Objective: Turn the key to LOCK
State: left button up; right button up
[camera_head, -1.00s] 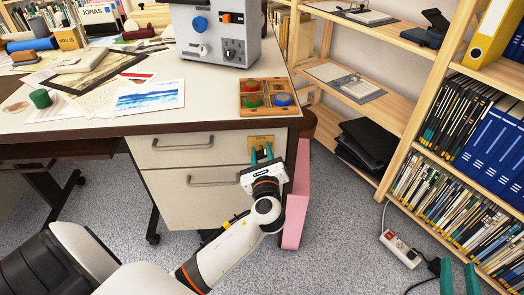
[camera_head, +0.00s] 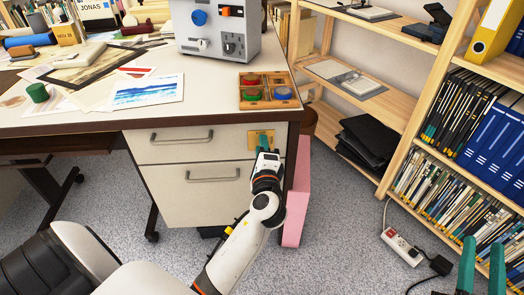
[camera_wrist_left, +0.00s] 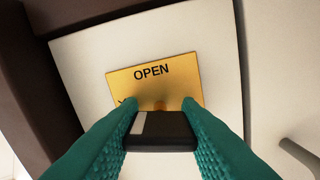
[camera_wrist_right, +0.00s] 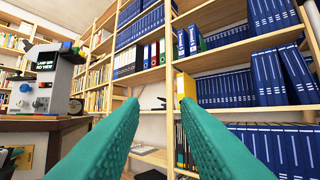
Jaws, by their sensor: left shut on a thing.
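A brass lock plate (camera_head: 261,138) is on the front of the desk's top drawer, near its right end. In the left wrist view the plate (camera_wrist_left: 183,86) reads OPEN along its top; its lower part is hidden. The key's black head (camera_wrist_left: 160,130) with a pale stripe is between the green fingers of my left gripper (camera_wrist_left: 160,122), which are shut on it in front of the plate. The head view shows my left gripper (camera_head: 264,150) at the plate. My right gripper (camera_wrist_right: 165,115) is open and empty, with bookshelves beyond; its fingertips (camera_head: 483,262) show at the lower right of the head view.
The drawer handles (camera_head: 182,138) stick out left of the lock. The desktop holds a grey device (camera_head: 216,32) and a wooden tray (camera_head: 284,93) with coloured pieces. A pink panel (camera_head: 298,195) stands at the desk's right side. Shelves (camera_head: 400,130) stand to the right.

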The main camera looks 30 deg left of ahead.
pick_arm(q)
jog(key=shift+n+b, duration=0.5)
jog(key=shift+n, duration=0.9)
pick_arm(e)
jog(key=shift+s+d+r+t+y, duration=0.1)
jog(key=shift+s+r+t+y, duration=0.1)
jog(key=shift+s+r+t, duration=0.6)
jog(key=shift+s+r+t+y, duration=0.2)
jog(key=shift+s+r+t, duration=0.35)
jog(key=shift+r+t, duration=0.4)
jog(key=shift+r, duration=0.1)
pick_arm(q)
jog(key=o, duration=1)
pick_arm(e)
jog(key=shift+y, duration=0.3)
